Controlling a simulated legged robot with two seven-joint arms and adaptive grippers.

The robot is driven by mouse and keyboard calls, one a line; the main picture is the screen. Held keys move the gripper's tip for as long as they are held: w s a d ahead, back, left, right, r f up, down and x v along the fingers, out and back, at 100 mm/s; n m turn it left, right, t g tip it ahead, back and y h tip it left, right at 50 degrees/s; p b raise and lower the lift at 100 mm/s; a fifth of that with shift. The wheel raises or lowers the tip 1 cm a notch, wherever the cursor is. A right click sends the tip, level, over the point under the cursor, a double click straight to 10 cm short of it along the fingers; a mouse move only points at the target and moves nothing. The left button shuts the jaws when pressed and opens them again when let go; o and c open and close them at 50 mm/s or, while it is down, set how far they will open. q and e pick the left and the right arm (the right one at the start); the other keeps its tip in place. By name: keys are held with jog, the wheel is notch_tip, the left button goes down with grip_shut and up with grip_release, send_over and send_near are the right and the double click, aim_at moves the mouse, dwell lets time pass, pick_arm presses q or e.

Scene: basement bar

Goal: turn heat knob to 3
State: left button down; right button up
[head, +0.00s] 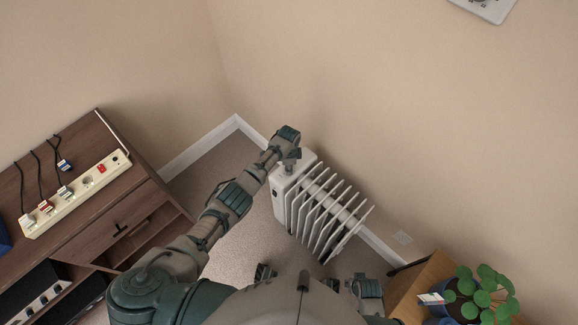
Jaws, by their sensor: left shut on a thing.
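A white oil-filled radiator (318,218) stands on the carpet near the corner, its several upright fins running to the right of its control end. My left arm reaches in from the left, and my left gripper (290,162) is at the top of the radiator's control end. The gripper is shut on the heat knob there. The knob and its number marks are hidden by the gripper, so its setting cannot be read. My right gripper cannot be made out.
A brown wooden cabinet (139,231) with a cream power strip (76,194) and several plugs stands at the left. A potted plant (478,290) sits on a wooden surface at the lower right. Beige walls close in behind the radiator. Carpet is clear left of it.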

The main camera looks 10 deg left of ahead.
pick_arm(q)
jog(key=m, duration=0.3)
jog(key=shift+s+a+f+m, duration=0.15)
jog(key=shift+m, duration=0.25)
jog(key=m, duration=0.2)
jog(key=shift+m, duration=0.3)
jog(key=shift+m+b, duration=0.4)
jog(key=shift+m, duration=1.3)
pick_arm(e)
jog(key=shift+r, duration=1.05)
pick_arm(q)
jog(key=shift+r, duration=0.2)
jog(key=c, duration=0.8)
grip_release()
jog(key=shift+w+f, duration=0.1)
jog(key=shift+w, duration=0.1)
jog(key=shift+c, duration=0.2)
pick_arm(e)
jog(key=shift+s, duration=0.1)
